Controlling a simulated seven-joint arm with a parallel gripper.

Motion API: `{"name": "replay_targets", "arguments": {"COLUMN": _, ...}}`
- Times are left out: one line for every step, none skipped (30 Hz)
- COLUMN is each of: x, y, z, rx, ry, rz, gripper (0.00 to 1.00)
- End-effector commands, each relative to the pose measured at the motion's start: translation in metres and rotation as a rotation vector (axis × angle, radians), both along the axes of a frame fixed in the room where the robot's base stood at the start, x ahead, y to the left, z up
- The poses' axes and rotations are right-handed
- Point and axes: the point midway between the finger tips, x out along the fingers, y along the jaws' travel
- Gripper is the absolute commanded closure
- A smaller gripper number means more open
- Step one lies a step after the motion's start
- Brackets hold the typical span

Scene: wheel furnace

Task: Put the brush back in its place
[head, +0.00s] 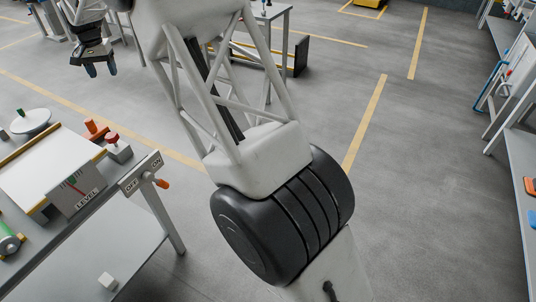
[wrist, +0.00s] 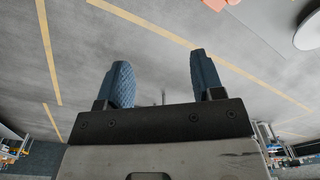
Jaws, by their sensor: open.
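My gripper (head: 102,69) hangs at the upper left in the head view, beyond the left table. Its two blue fingertips are apart with nothing between them. The wrist view also shows my gripper (wrist: 161,78) open and empty over bare floor. I cannot identify the brush or its place with certainty in either view. An orange object (head: 96,130) lies on the far side of the left table; its exact kind is unclear. An orange shape (wrist: 214,4) shows at the wrist view's top edge.
Shelving (head: 519,170) stands at right.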

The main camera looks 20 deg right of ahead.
Motion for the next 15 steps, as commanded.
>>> {"name": "replay_targets", "arguments": {"x": -0.006, "y": -0.014, "z": 0.01, "rx": 0.002, "ry": -0.004, "rz": -0.001, "gripper": 0.39}}
{"name": "replay_targets", "arguments": {"x": -0.009, "y": -0.022, "z": 0.015, "rx": 0.002, "ry": -0.007, "rz": 0.0, "gripper": 0.39}}
{"name": "replay_targets", "arguments": {"x": -0.014, "y": -0.032, "z": 0.021, "rx": 0.003, "ry": -0.009, "rz": 0.001, "gripper": 0.39}}
{"name": "replay_targets", "arguments": {"x": -0.018, "y": -0.039, "z": 0.026, "rx": 0.005, "ry": -0.013, "rz": 0.002, "gripper": 0.39}}
{"name": "replay_targets", "arguments": {"x": -0.022, "y": -0.047, "z": 0.03, "rx": 0.004, "ry": -0.015, "rz": 0.004, "gripper": 0.39}}
{"name": "replay_targets", "arguments": {"x": -0.027, "y": -0.057, "z": 0.036, "rx": 0.006, "ry": -0.018, "rz": 0.005, "gripper": 0.39}}
{"name": "replay_targets", "arguments": {"x": -0.031, "y": -0.064, "z": 0.04, "rx": 0.006, "ry": -0.02, "rz": 0.005, "gripper": 0.39}}
{"name": "replay_targets", "arguments": {"x": -0.036, "y": -0.072, "z": 0.044, "rx": 0.006, "ry": -0.022, "rz": 0.006, "gripper": 0.39}}
{"name": "replay_targets", "arguments": {"x": -0.041, "y": -0.081, "z": 0.049, "rx": 0.007, "ry": -0.025, "rz": 0.008, "gripper": 0.39}}
{"name": "replay_targets", "arguments": {"x": -0.046, "y": -0.089, "z": 0.053, "rx": 0.008, "ry": -0.027, "rz": 0.01, "gripper": 0.39}}
{"name": "replay_targets", "arguments": {"x": -0.051, "y": -0.096, "z": 0.057, "rx": 0.008, "ry": -0.028, "rz": 0.01, "gripper": 0.39}}
{"name": "replay_targets", "arguments": {"x": -0.057, "y": -0.106, "z": 0.062, "rx": 0.008, "ry": -0.031, "rz": 0.011, "gripper": 0.39}}
{"name": "replay_targets", "arguments": {"x": -0.062, "y": -0.113, "z": 0.065, "rx": 0.008, "ry": -0.032, "rz": 0.012, "gripper": 0.39}}
{"name": "replay_targets", "arguments": {"x": -0.066, "y": -0.12, "z": 0.069, "rx": 0.009, "ry": -0.035, "rz": 0.013, "gripper": 0.39}}
{"name": "replay_targets", "arguments": {"x": -0.073, "y": -0.129, "z": 0.073, "rx": 0.008, "ry": -0.038, "rz": 0.015, "gripper": 0.39}}
